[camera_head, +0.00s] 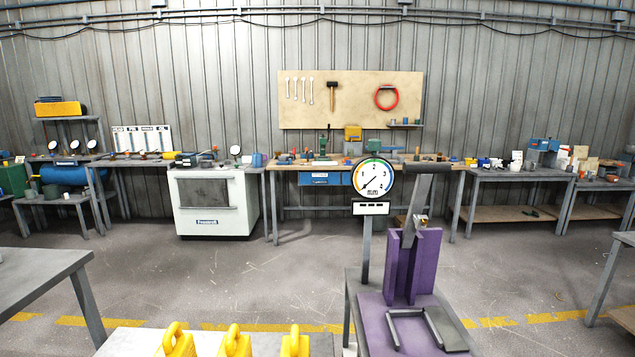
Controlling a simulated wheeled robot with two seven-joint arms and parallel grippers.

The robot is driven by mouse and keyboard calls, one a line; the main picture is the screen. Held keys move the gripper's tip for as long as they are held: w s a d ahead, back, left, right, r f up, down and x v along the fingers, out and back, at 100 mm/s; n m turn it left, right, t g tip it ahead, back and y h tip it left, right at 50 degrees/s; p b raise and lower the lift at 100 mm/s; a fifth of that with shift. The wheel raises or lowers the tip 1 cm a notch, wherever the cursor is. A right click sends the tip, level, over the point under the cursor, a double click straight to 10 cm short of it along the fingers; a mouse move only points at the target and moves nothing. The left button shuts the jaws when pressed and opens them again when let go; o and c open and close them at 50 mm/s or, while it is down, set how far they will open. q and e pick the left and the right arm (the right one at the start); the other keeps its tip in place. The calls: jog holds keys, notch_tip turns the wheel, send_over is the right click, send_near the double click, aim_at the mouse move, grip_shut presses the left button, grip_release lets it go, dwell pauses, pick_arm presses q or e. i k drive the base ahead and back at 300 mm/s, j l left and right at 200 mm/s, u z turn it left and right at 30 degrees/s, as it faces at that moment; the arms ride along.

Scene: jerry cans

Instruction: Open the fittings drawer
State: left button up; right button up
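A blue drawer (334,179) hangs under the wooden top of the middle workbench (284,168) against the far wall. It has a pale label on its front, too small to read, and it looks closed. I cannot confirm from the label that it is the fittings drawer. The drawer is well away from me, across open floor. A round dial gauge on a post stands nearer, just right of it and in front of the bench. Neither of my grippers is in view.
The dial gauge (374,181) and a purple press (421,262) stand at centre right. Several yellow jerry cans (236,343) are at the bottom edge. A grey table (38,272) is at left. A white cabinet (211,203) stands left of the bench. Floor (250,265) between is clear.

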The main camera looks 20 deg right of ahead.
aim_at(307, 177)
jog(key=l+z, duration=0.1)
jog(key=z, duration=0.3)
jog(key=l+z, duration=0.1)
jog(key=z, duration=0.3)
jog(key=l+z, duration=0.1)
jog(key=z, duration=0.3)
jog(key=i+l+z, duration=0.4)
jog(key=l, duration=0.3)
jog(key=i+l+z, duration=0.25)
jog(key=l+z, duration=0.15)
jog(key=l, duration=0.25)
jog(key=i+l+z, duration=0.45)
jog(key=i+l+u, duration=0.2)
jog(key=i+u, duration=0.2)
jog(key=i, duration=0.15)
jog(key=i+l+u, duration=0.35)
jog(key=i, duration=0.2)
jog(key=i+j+u, duration=0.2)
jog(key=i+u, duration=1.1)
jog(key=i, duration=0.45)
jog(key=i+u, duration=0.2)
jog(key=i, duration=0.4)
jog(key=i+l+u, duration=0.15)
jog(key=i, duration=0.4)
jog(key=i+l+u, duration=0.2)
jog(key=i, duration=0.4)
jog(key=i+j+u, duration=0.1)
jog(key=i+u, duration=0.25)
jog(key=i, duration=1.15)
